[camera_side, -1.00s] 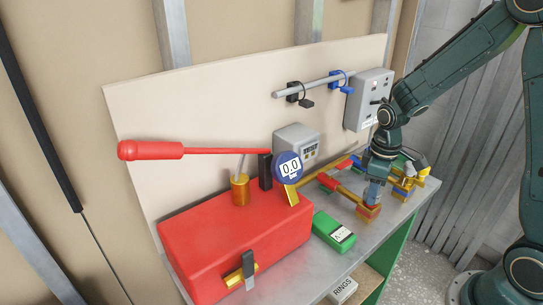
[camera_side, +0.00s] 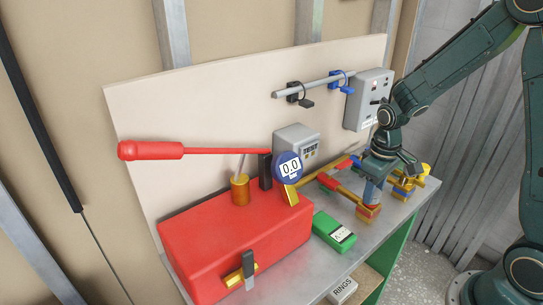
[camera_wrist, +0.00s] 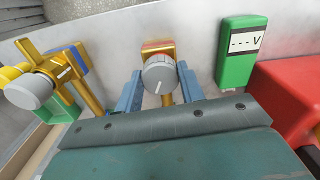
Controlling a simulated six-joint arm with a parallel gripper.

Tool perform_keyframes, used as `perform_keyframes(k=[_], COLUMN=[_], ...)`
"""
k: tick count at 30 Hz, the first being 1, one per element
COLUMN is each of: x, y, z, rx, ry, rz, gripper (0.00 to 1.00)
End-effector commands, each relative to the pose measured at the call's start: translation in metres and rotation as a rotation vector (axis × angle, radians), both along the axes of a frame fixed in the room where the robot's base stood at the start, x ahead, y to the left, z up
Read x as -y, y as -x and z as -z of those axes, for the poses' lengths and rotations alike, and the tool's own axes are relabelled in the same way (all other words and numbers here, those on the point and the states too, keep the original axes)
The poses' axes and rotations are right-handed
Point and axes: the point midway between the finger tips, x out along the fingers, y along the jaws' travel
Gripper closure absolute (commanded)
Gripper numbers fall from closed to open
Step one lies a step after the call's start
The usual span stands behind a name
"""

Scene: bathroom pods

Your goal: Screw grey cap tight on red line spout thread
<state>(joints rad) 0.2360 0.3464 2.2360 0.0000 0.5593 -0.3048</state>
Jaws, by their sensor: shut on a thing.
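A grey cap (camera_wrist: 159,76) with a white line on its face sits between the two blue fingers of my gripper (camera_wrist: 160,88) in the wrist view. My gripper is shut on it. The cap is over the brass spout of the red-marked line (camera_side: 329,182); the thread is hidden, so I cannot tell how far down the cap sits. In the side view my gripper (camera_side: 373,193) points down at the brass and red spout block (camera_side: 368,213), and its fingers hide the cap.
A second brass line with its own grey cap (camera_wrist: 28,91) and a blue block stands close beside my gripper. A grey box (camera_side: 369,99) is on the back panel.

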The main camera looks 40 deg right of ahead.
Motion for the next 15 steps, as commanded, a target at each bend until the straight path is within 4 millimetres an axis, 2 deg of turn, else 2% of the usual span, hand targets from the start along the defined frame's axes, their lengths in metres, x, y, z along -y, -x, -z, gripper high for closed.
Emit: perform_keyframes(k=[1, 2, 3, 15], x=[0.0002, 0.0002, 0.0002, 0.0001], y=[-0.0008, -0.0008, -0.0008, -0.0001], z=[-0.0007, -0.0007, -0.0006, -0.0001], rx=[0.003, 0.003, 0.003, 0.000], ry=[0.001, 0.001, 0.001, 0.000], rz=[0.000, -0.001, -0.001, -0.003], gripper=[0.87, 0.56, 0.49, 0.49])
